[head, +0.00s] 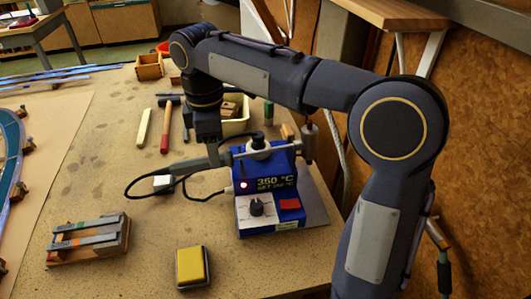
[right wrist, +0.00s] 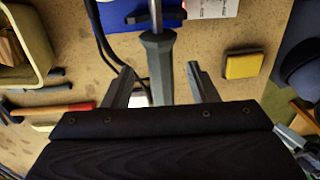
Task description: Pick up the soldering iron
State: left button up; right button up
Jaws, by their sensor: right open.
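The soldering iron (head: 190,166) has a grey handle and lies slanted at the left of the blue soldering station (head: 270,190), with a black cable looping to the left. In the right wrist view the iron's grey handle (right wrist: 160,62) runs up towards the station. My right gripper (head: 213,150) is over the handle. In the right wrist view its fingers (right wrist: 160,73) stand apart, one on each side of the handle, with a visible gap on both sides. The iron's tip is hidden. My left gripper is not in view.
A yellow sponge (head: 191,266) in a dark tray lies at the front. A wooden block with metal strips (head: 88,240) is at front left. A red-handled hammer (head: 166,128) and a cream bin (head: 240,126) lie behind. Bare table (head: 90,165) is free at the left.

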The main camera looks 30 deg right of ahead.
notch_tip(320, 180, down, 5)
grip_shut()
dwell(0.5)
